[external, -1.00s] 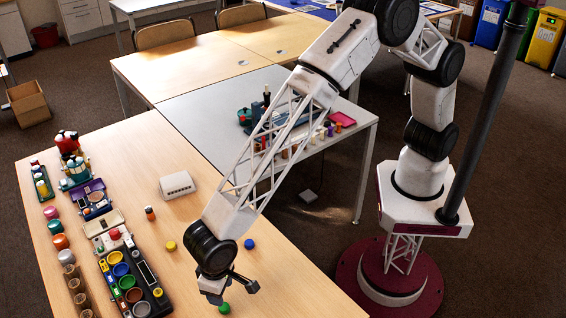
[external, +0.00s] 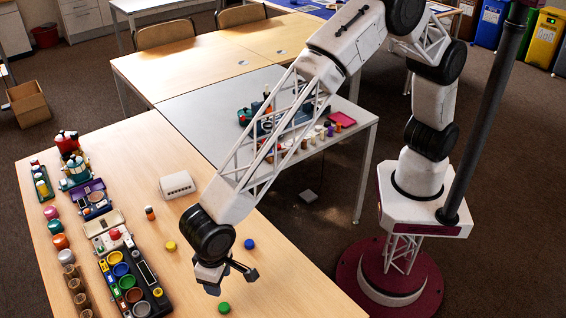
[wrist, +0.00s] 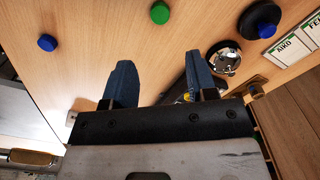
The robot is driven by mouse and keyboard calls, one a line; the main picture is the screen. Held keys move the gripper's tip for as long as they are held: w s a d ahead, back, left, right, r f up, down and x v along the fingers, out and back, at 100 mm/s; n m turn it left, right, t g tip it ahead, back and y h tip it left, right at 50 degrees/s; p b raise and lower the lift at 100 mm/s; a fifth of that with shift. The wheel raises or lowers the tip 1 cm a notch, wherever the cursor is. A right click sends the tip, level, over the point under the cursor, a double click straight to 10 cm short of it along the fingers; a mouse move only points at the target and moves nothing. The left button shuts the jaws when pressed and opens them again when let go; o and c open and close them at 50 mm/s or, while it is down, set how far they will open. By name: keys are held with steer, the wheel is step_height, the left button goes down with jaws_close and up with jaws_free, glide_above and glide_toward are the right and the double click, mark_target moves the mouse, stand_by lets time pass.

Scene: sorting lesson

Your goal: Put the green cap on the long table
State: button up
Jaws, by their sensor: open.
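The green cap (external: 224,307) lies on the light wooden table (external: 190,205), near its front edge in the external view. In the wrist view the green cap (wrist: 160,13) is at the top middle, beyond the fingertips. My gripper (external: 232,281) hangs above the wooden table, just above the cap in the picture and apart from it. In the wrist view my gripper (wrist: 158,62) has its two dark fingers spread, with only bare wood between them. Several tables show, and I cannot tell which one is called the long table.
A blue cap (external: 249,244) and a yellow cap (external: 170,246) lie on the wooden table. Trays of coloured cups (external: 133,285) fill its left side. A white box (external: 177,185) stands near the back. A grey table (external: 190,105) adjoins behind, with small items on its right part.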

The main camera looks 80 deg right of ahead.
stand_by(0.4)
steer(key=s+d+r, duration=0.1)
steer(key=d+r, duration=0.7)
steer(key=d, duration=0.4)
steer(key=s+d+r+t, duration=0.1)
steer(key=d+r, duration=0.6)
steer(key=d, duration=0.5)
steer(key=s+d+r, duration=0.2)
steer(key=d+r, duration=0.6)
steer(key=d, duration=0.4)
steer(key=s+d+r+n+t, duration=0.1)
steer(key=s+d+r, duration=0.1)
steer(key=s+d, duration=0.5)
steer(key=s+d+r, duration=0.3)
steer(key=s+d, duration=0.2)
steer(key=d, duration=0.5)
steer(key=s+d+f, duration=0.1)
steer(key=s+d, duration=0.4)
steer(key=s, duration=0.3)
steer(key=s+d+f, duration=0.1)
steer(key=s+d, duration=0.4)
steer(key=s, duration=0.3)
steer(key=shift+s+n+t, duration=0.25)
steer(key=shift+n+t, duration=0.05)
